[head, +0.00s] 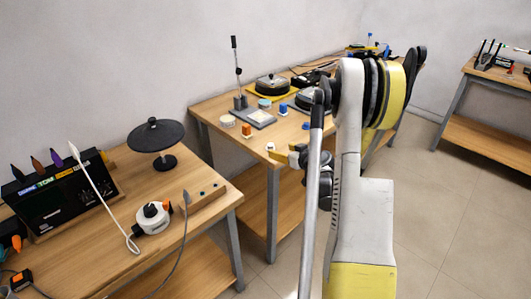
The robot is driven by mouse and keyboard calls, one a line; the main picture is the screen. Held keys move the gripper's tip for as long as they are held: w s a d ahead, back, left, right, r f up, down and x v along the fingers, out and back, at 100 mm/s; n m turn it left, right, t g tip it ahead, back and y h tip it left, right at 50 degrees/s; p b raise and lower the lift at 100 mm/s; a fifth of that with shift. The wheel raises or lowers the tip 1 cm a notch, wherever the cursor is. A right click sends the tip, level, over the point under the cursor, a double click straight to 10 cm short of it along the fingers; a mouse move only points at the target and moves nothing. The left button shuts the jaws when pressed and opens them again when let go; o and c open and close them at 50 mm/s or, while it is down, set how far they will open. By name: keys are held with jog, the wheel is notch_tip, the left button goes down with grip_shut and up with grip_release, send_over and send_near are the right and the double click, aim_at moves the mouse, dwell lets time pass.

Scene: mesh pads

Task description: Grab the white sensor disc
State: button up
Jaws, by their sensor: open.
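A small white round piece (270,146) lies near the front edge of the middle table and looks like the white sensor disc, though it is too small to be sure. My arm hides part of the table's right side.
The middle table (215,108) also holds an orange block (247,131), a blue block (283,109), a grey plate (261,119) with an upright lever and dark round devices. The near left table (100,255) holds a black round stand (155,134) and a white knobbed device (153,217).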

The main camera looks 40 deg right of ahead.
aim_at(272, 145)
jog(key=b+x, duration=0.1)
jog(key=x, duration=0.3)
jog(key=b+x, duration=0.2)
jog(key=x, duration=0.2)
jog(key=shift+w+a, duration=0.15)
jog(key=shift+w, duration=0.3)
jog(key=shift+r, duration=0.15)
jog(key=c, duration=1.1)
